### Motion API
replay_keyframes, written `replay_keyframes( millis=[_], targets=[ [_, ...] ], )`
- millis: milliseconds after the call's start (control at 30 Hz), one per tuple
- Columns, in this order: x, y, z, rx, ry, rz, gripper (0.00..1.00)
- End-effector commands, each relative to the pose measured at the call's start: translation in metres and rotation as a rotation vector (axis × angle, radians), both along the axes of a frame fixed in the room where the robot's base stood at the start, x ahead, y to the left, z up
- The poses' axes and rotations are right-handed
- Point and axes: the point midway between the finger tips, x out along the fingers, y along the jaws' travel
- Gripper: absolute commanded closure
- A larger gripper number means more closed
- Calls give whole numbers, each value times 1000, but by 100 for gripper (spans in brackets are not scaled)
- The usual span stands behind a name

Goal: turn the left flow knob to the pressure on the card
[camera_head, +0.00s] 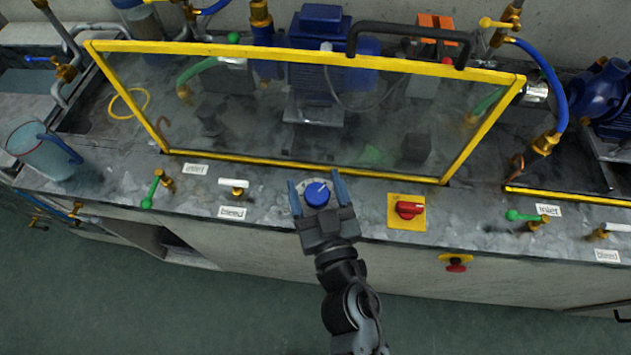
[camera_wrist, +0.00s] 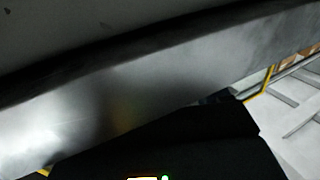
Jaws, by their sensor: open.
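A blue round flow knob (camera_head: 317,194) with a pale pointer line sits on a grey round plate on the bench top, in front of the yellow-framed clear guard. Its pointer tilts toward the upper right in the head view. My gripper (camera_head: 318,186) is open, with one finger on each side of the knob. I cannot tell whether the fingers touch it. The wrist view is dark and blurred and shows no knob. I cannot make out a card with a pressure or a gauge reading in either view.
The guard's yellow frame (camera_head: 300,163) stands just behind the knob. A red switch (camera_head: 409,210) on a yellow plate is to the right. A white-handled bleed valve (camera_head: 236,185) and a green-handled inlet valve (camera_head: 152,190) are to the left. A bucket (camera_head: 38,150) stands far left.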

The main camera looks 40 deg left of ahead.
Motion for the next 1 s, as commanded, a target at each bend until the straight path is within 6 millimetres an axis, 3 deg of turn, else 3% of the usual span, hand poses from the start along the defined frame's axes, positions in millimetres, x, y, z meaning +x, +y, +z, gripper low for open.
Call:
replay_keyframes(
  millis=[367,900,1000],
  targets=[
    [4,5,0,-1,1,0,26],
    [4,5,0,0,0,0,76],
    [4,5,-1,0,0,-3,77]
  ],
)
